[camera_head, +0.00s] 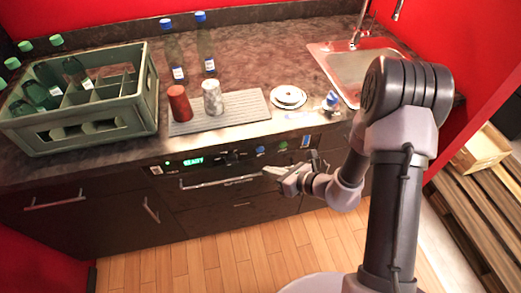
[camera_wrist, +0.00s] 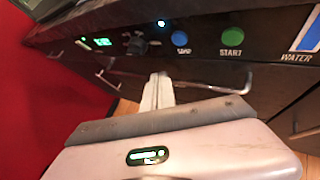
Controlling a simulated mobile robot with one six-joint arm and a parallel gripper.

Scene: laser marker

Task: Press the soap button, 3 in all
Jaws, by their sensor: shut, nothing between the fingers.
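The soap button (camera_wrist: 181,38) is a round blue button on the dark front panel, left of a green START button (camera_wrist: 232,37). In the head view the soap button (camera_head: 260,150) is a small blue dot on the panel below the counter edge. My gripper (camera_head: 267,170) is shut and empty, in front of the panel and a little below the buttons. In the wrist view the tips of my gripper (camera_wrist: 161,77) show below and left of the soap button, apart from it.
A black knob (camera_wrist: 136,44) and a green display (camera_head: 193,161) reading READY sit left of the soap button. A handle bar (camera_head: 222,183) runs below the panel. On the counter are a bottle crate (camera_head: 92,132), a drying mat (camera_head: 245,106), plates (camera_head: 289,95) and a sink (camera_head: 345,68).

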